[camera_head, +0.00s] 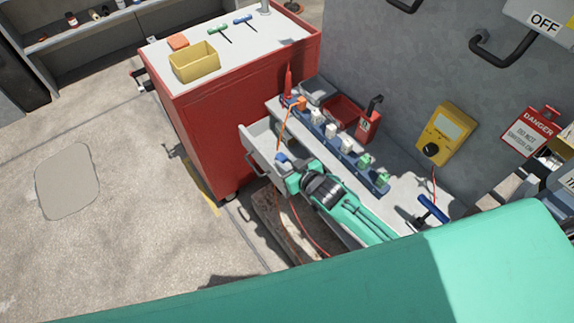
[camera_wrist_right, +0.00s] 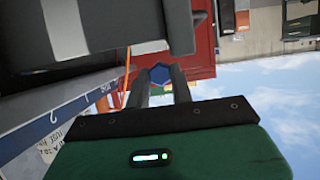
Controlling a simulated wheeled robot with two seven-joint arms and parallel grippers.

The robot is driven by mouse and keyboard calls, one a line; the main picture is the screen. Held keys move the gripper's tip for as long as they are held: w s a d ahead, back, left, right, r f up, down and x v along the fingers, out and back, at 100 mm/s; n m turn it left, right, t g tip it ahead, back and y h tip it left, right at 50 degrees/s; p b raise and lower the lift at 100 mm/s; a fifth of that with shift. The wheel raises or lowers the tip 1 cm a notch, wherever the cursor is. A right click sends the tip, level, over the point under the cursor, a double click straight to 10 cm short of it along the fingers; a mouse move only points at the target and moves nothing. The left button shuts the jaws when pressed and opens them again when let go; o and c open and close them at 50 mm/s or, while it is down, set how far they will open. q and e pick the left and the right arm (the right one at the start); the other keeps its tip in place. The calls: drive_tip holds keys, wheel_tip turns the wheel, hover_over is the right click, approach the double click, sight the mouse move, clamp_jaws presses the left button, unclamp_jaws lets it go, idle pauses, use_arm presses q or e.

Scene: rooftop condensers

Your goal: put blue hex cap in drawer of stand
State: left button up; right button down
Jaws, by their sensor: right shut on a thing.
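The blue hex cap (camera_wrist_right: 159,75) is between the two fingers of my right gripper (camera_wrist_right: 162,88) in the right wrist view. In the head view the right gripper (camera_head: 283,163) is above the stand's open drawer, and the cap (camera_head: 281,157) shows as a small blue spot at its tip. The drawer (camera_head: 260,136) is light grey and pulled out from the left end of the stand (camera_head: 395,180). My right arm hides part of the drawer and the stand's front. I cannot tell how high the cap is above the drawer floor. My left gripper is not in view.
A rail (camera_head: 335,145) with white and green pieces, a red bin (camera_head: 342,112) and a red lockout box (camera_head: 368,124) sit on the stand. A yellow meter (camera_head: 446,131) hangs on the wall. A red cabinet (camera_head: 235,115) stands close behind the drawer. Floor at left is clear.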

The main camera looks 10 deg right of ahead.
drive_tip(key=shift+s, duration=0.1)
drive_tip(key=shift+f, duration=0.6)
drive_tip(key=c, duration=1.4)
unclamp_jaws()
drive_tip(key=shift+o, duration=1)
drive_tip(key=shift+s+f, duration=0.15)
drive_tip(key=shift+f, duration=0.05)
drive_tip(key=r+b+v, duration=0.1)
drive_tip(key=v, duration=1.1)
drive_tip(key=shift+r, duration=0.3)
